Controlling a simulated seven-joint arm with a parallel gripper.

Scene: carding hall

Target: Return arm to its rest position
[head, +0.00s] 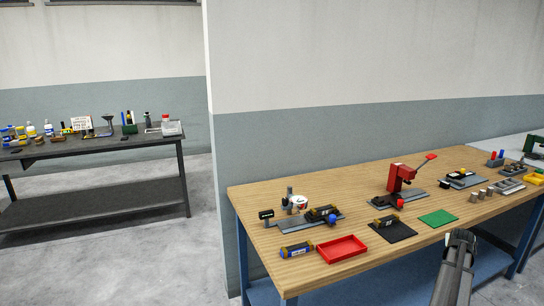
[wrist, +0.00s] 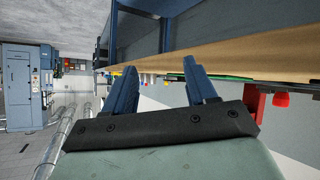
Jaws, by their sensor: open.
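My gripper (head: 462,236) is at the lower right of the head view, at the front edge of the wooden bench (head: 345,268). In the wrist view my gripper (wrist: 160,66) has its two blue-grey fingers spread apart with nothing between them. The bench edge (wrist: 235,55) runs across the upper right there, close beyond the fingers, seen nearly edge-on in a turned picture. I cannot tell the exact gap between the fingers and the bench.
The bench carries a red press (head: 400,177), a red tray (head: 342,249), a green mat (head: 438,218), a black mat (head: 394,230) and several small parts. A dark table (head: 100,143) with bottles stands at the left. Grey floor (head: 120,265) between them is clear.

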